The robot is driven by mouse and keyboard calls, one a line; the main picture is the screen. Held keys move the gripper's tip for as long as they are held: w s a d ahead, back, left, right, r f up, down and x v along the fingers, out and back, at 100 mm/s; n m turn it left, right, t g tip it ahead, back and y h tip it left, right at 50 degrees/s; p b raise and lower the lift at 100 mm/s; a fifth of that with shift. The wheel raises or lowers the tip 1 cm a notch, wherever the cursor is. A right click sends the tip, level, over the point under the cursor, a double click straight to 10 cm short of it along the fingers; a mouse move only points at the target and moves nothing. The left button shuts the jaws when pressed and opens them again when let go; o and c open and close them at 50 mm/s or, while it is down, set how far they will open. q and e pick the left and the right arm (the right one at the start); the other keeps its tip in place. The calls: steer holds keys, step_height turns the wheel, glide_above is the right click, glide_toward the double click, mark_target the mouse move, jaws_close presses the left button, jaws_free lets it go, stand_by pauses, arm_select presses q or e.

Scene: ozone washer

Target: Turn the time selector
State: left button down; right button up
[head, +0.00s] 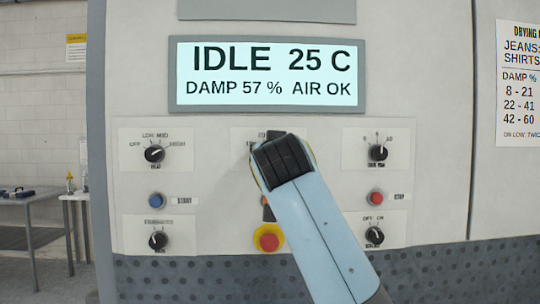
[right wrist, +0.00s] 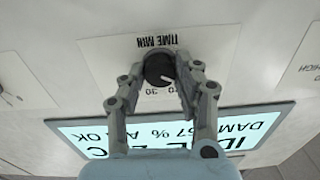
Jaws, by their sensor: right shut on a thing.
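The time selector is a black round knob (right wrist: 157,68) on a white plate marked TIME MIN, which appears upside down in the right wrist view. Its white pointer line points to the lower right there, and a 30 is readable below it. My right gripper (right wrist: 167,73) has one finger on each side of the knob and is shut on it. In the head view my right arm (head: 312,222) comes up from the lower right and hides the knob and most of its plate. My left gripper is not in view.
The display (head: 268,74) above reads IDLE 25 C, DAMP 57 %, AIR OK. Other black knobs (head: 155,153) (head: 378,152) sit on both sides. A blue button (head: 156,200), a red button (head: 376,198) and a larger red button on yellow (head: 267,239) are lower down.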

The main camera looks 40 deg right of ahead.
jaws_close()
arm_select(q)
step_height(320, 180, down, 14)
steer(key=b, duration=1.3)
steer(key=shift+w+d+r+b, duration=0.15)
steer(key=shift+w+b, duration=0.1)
steer(key=shift+b, duration=0.15)
arm_select(e)
steer(key=shift+m, duration=8.1)
steer(key=o, duration=1.1)
jaws_free()
steer(key=shift+c, duration=0.2)
